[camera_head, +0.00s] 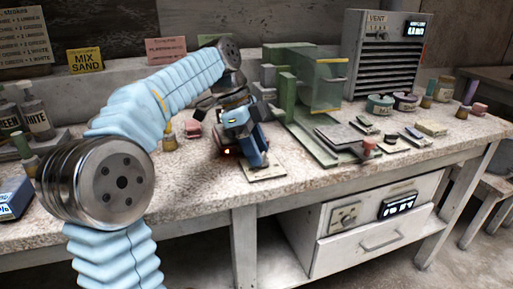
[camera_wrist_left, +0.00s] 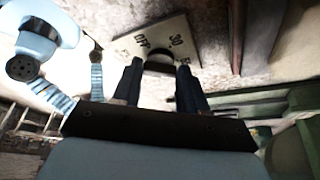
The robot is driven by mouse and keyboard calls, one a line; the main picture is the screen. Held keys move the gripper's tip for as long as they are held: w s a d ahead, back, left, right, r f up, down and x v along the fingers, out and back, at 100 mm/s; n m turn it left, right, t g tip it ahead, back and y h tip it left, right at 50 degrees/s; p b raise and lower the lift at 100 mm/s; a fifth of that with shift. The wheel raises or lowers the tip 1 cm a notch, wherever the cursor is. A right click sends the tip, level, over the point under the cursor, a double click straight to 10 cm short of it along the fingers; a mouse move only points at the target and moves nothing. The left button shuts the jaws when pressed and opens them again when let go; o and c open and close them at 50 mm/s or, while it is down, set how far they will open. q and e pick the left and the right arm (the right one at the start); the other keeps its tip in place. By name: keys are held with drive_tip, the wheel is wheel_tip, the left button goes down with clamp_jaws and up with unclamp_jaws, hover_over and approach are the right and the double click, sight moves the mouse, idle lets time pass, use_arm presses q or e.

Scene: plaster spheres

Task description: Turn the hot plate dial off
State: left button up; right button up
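The dial plate (camera_head: 268,174) is a flat pale square on the bench near its front edge. In the left wrist view the plate (camera_wrist_left: 180,31) shows "OFF" and "30" marks around a dark round hot plate dial (camera_wrist_left: 160,66). My left gripper (camera_head: 260,163) reaches down over the plate and hides the dial in the head view. In the left wrist view its two dark fingers (camera_wrist_left: 159,73) are apart, one on each side of the dial. I see no clear gap between fingers and dial, but cannot tell whether they press on it. My right gripper is not in view.
A green stand with a clear shield (camera_head: 325,85) stands right of the gripper. A vent unit (camera_head: 385,55) is behind it. Small tiles (camera_head: 340,136), jars (camera_head: 380,104) and a red-topped piece (camera_head: 369,147) lie to the right. A red-pink pot (camera_head: 193,131) stands left of the gripper.

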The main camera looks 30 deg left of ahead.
use_arm(q)
drive_tip(key=c, duration=0.3)
